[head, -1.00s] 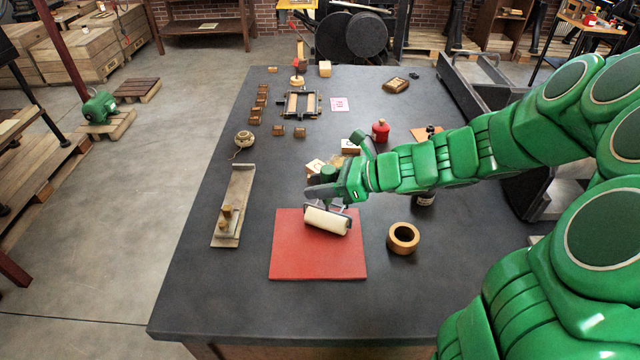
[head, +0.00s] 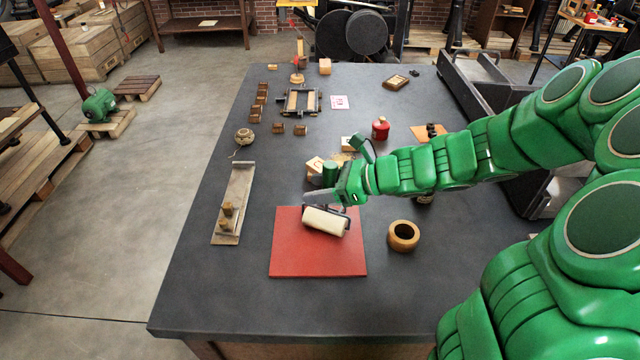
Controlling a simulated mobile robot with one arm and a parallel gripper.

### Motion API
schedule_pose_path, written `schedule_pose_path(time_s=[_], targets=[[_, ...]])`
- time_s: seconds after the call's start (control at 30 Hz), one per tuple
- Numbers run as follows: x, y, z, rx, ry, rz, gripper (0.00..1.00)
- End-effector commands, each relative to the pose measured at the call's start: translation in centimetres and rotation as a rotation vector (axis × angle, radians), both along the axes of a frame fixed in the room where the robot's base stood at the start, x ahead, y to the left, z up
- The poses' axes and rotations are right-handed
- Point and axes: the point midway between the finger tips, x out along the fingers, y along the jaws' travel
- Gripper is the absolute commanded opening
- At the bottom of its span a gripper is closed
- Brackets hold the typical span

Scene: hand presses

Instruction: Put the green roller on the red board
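The green roller has a pale cream cylinder (head: 326,221) and an upright green handle (head: 330,173). The cylinder appears over the upper middle of the red board (head: 318,258), which lies flat on the dark table. I cannot tell whether the cylinder touches the board or hangs just above it. My gripper (head: 325,196) comes in from the right, between the handle's top and the cylinder. It appears shut on the roller's handle. One grey finger shows, and the other is mostly hidden.
The table's front strip is clear.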

Motion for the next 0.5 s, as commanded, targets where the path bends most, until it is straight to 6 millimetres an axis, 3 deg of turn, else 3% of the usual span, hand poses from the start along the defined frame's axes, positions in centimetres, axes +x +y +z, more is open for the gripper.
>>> schedule_pose_path(time_s=[0.5], targets=[[0.09,-0.01,0.98,0.003,-0.002,-0.003,0.63]])
